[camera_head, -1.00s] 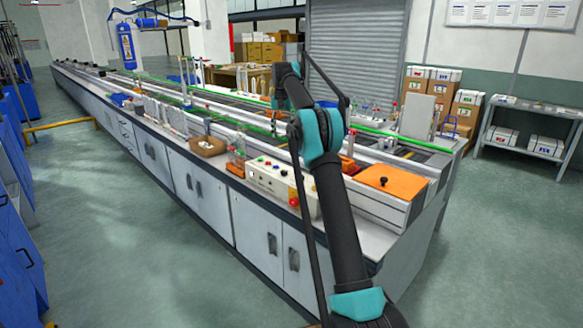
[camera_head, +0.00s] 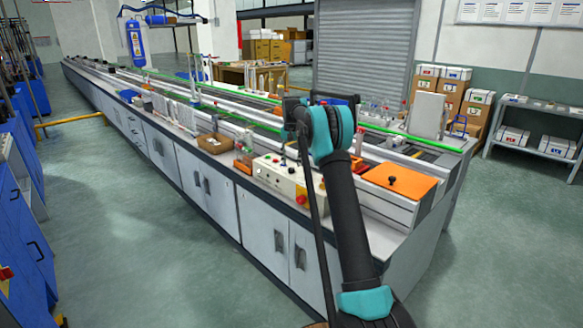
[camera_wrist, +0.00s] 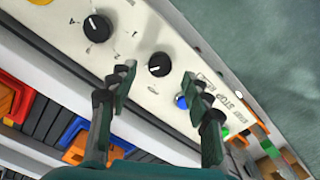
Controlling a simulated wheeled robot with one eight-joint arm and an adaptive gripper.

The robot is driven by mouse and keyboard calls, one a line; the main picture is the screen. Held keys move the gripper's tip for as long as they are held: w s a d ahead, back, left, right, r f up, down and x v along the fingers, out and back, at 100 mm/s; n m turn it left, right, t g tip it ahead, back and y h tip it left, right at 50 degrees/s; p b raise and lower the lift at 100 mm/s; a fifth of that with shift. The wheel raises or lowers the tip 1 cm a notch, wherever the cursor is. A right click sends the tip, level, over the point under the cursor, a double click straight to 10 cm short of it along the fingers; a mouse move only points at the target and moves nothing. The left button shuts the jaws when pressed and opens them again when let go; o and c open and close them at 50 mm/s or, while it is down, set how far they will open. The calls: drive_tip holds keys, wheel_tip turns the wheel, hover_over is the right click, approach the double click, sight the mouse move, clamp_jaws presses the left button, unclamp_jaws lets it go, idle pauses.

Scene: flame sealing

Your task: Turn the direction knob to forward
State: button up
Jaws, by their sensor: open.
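A cream control box (camera_head: 280,173) stands on the bench edge, partly behind my arm in the head view. Its panel (camera_wrist: 140,40) fills the upper middle of the wrist view. It carries a larger black knob (camera_wrist: 97,27) and a smaller black knob (camera_wrist: 160,63), each with a white pointer mark. I cannot read which one is the direction knob. A blue button (camera_wrist: 182,102) sits beyond the smaller knob. My gripper (camera_wrist: 162,92) is open and empty. Its two fingers appear on either side of the smaller knob's lower edge; contact is not visible.
An orange lid with a black knob (camera_head: 398,181) lies right of my arm. A cardboard box (camera_head: 214,143) and an orange-based apparatus (camera_head: 243,165) stand left of the control box. The floor (camera_head: 150,250) in front of the cabinets is clear.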

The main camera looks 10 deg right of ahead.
sight(292, 168)
drive_tip(key=shift+f, duration=1.65)
clamp_jaws()
